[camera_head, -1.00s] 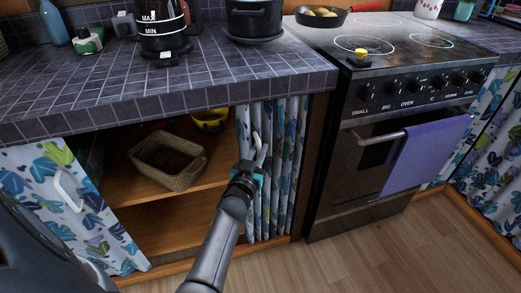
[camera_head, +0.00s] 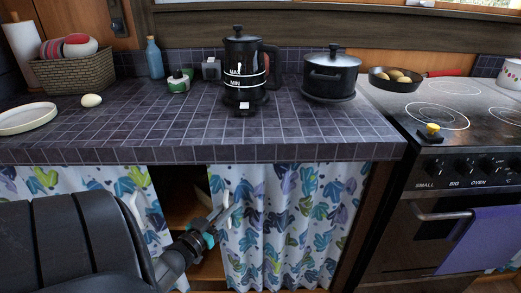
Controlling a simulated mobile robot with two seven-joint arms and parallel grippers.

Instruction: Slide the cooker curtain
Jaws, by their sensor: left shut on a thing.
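The patterned curtain (camera_head: 290,225) under the counter hangs spread out across the right part of the opening. A second patterned curtain (camera_head: 128,185) covers the left part. A narrow dark gap lies between them. A white handle (camera_head: 227,203) is on the right curtain's left edge. My left gripper (camera_head: 216,224) is shut on this handle, close to the gap. Another white handle (camera_head: 135,212) is on the left curtain. The shelf inside shows only in part through the gap. My right gripper is out of view.
The tiled counter (camera_head: 190,125) overhangs the curtains. On it stand a kettle (camera_head: 243,75), a black pot (camera_head: 330,75), a basket (camera_head: 75,75), a plate (camera_head: 28,118) and an egg (camera_head: 91,100). The cooker (camera_head: 465,165) stands right of the curtains.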

